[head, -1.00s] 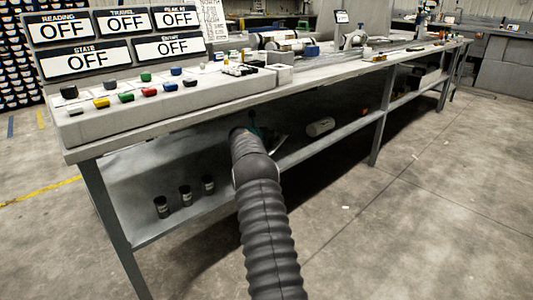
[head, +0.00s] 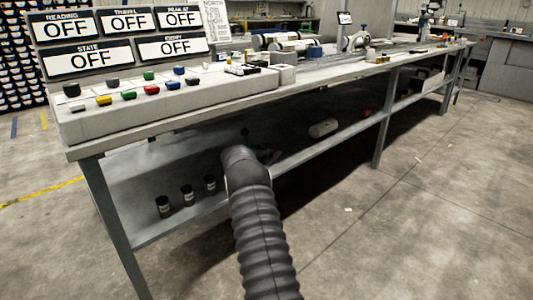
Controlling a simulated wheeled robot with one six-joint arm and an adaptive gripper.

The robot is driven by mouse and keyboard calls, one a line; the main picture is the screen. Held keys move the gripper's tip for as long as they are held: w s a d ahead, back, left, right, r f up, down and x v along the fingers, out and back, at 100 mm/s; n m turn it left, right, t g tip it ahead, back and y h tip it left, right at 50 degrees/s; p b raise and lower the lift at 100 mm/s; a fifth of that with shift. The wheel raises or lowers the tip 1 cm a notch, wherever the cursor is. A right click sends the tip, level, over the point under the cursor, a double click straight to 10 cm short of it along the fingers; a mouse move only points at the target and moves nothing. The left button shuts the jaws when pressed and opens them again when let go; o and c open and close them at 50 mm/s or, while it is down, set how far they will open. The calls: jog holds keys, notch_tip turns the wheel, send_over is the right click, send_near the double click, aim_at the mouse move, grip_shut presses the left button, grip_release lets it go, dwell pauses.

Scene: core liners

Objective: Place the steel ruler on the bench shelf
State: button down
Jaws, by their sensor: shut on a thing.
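The bench shelf (head: 325,144) is the lower grey board under the long workbench. My arm reaches in under the bench top, above the left part of this shelf. My gripper (head: 266,155) is at the arm's far end, small, dark and mostly hidden behind the wrist. It is shut, with its hold out of clear sight. I cannot make out the steel ruler's outline in the shadow there, nor whether it touches the shelf.
Several black canisters (head: 188,194) stand on the shelf at left. A pale cylinder (head: 323,129) lies on it right of my arm. The bench top (head: 180,115) overhangs my arm, and a bench leg (head: 384,118) stands to the right. Shelf between canisters and cylinder looks mostly free.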

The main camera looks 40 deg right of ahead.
jog(key=c, duration=1.5)
grip_release()
jog(key=shift+f, duration=0.15)
jog(key=shift+c, duration=0.2)
jog(key=o, duration=0.4)
jog(key=shift+o, duration=0.2)
jog(key=shift+a+r, duration=0.15)
jog(key=shift+r, duration=0.1)
jog(key=v, duration=1.1)
jog(key=shift+s+a+r, duration=0.1)
jog(key=shift+s+a, duration=0.05)
jog(key=shift+a, duration=0.15)
